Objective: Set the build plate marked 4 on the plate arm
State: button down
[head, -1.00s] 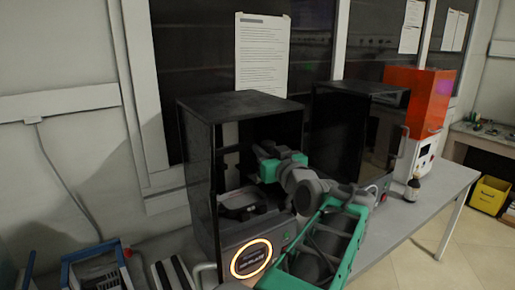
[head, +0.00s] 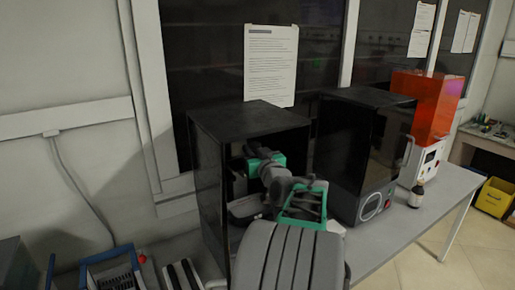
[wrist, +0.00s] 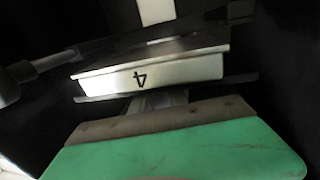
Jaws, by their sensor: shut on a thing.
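My gripper (head: 250,166) is inside the open black printer (head: 212,190), in the upper part of its chamber. In the wrist view my gripper (wrist: 160,104), with a green and grey body, is shut on the build plate marked 4 (wrist: 180,70). The plate is a pale slab, slightly tilted in the picture, with the 4 upside down on its near edge. A dark rod-like part (wrist: 45,63) lies to its left. I cannot tell whether the plate touches the plate arm, nor clearly make out that arm.
A second black printer (head: 360,150) with its door shut stands to the right. Beyond it are a brown bottle (head: 416,194) and an orange-hooded machine (head: 425,105). The printer's side walls are close around my arm.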

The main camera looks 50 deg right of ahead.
aim_at(241, 148)
jog(key=w, duration=0.1)
jog(key=w+d, duration=0.1)
jog(key=w, duration=0.1)
jog(key=w+f+p, duration=0.1)
jog(key=shift+w+d, duration=0.2)
jog(key=shift+d, duration=0.05)
jog(key=shift+f+b, duration=0.6)
jog(key=shift+f, duration=0.05)
jog(key=shift+f, duration=0.1)
jog(key=c, duration=1.2)
grip_release()
jog(key=shift+w+f, duration=0.1)
jog(key=shift+a, duration=0.15)
